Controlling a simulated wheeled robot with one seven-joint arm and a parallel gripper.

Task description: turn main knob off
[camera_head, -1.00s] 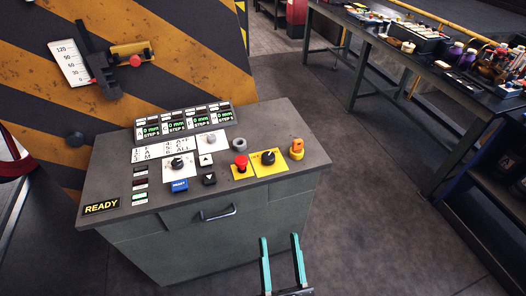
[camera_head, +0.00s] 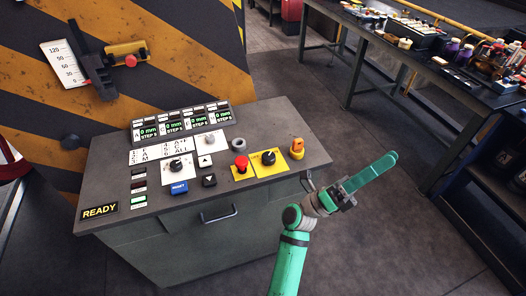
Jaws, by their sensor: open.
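A black rotary knob (camera_head: 268,157) sits on a yellow plate (camera_head: 272,170) near the right end of the grey console top. It looks like the main knob, but its label is too small to read. A second black knob (camera_head: 176,165) sits on a white plate further left. My gripper (camera_head: 388,163), with green fingers, is in the air to the right of the console, pointing up and right, away from the knob. It touches nothing and is empty. Its fingers overlap in this view.
A red mushroom button (camera_head: 241,162) stands just left of the knob, and an orange padlock-like part (camera_head: 297,147) just right. The console (camera_head: 225,240) has a front handle. A cluttered workbench (camera_head: 400,68) is at the upper right. Floor between is clear.

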